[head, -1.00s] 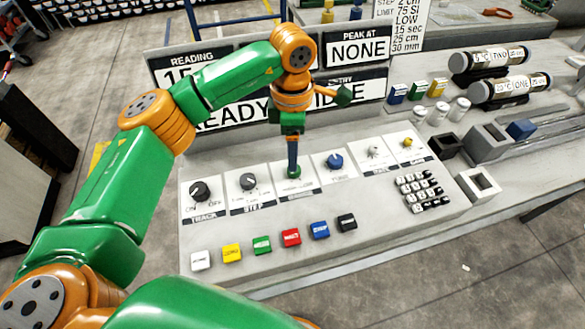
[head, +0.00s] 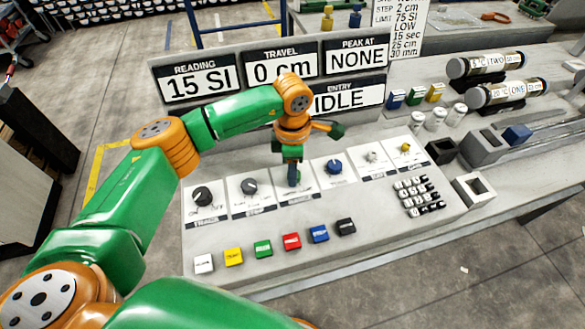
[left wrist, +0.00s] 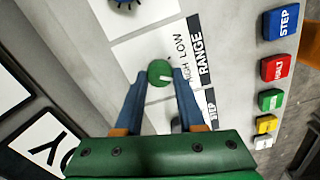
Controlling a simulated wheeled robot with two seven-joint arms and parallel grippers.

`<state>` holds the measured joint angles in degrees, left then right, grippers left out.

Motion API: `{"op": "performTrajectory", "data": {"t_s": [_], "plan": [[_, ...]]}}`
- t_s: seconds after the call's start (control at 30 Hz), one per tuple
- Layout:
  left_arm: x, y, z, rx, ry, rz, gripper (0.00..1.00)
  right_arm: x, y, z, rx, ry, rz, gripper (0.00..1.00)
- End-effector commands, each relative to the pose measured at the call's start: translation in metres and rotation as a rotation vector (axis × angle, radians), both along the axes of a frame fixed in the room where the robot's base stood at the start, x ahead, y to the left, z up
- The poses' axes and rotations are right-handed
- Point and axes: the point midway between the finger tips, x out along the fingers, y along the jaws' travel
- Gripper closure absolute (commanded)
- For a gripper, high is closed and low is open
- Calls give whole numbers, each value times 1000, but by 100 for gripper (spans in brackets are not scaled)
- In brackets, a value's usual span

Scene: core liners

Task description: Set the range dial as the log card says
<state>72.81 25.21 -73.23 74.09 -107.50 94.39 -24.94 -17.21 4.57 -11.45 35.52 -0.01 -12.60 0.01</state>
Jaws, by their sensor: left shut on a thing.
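My left gripper (head: 293,178) points down at the range dial on the sloped panel. The mark points toward the printed HIGH and LOW side, seemingly nearer HIGH. In the head view the gripper mostly hides the dial. The log card (head: 401,25) stands at the top right, with lines including 75 SI, LOW and 15 sec. My right gripper is not in view.
A black dial (head: 249,187) stands left of the range dial and a blue dial (head: 334,167) right of it. Coloured buttons (head: 291,241) line the panel's front. A keypad (head: 420,194) sits at the right. Displays (head: 201,84) stand behind.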

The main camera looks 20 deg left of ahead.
Motion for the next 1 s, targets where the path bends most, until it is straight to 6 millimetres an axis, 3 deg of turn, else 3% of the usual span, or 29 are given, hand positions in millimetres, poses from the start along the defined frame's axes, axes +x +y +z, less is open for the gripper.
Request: {"op": "performTrajectory", "data": {"t_s": [0.37,1.0], "plan": [[0,0,-1,-1,-2,137,100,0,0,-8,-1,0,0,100],[-1,-2,-1,-1,-3,719,100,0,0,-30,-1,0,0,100]]}}
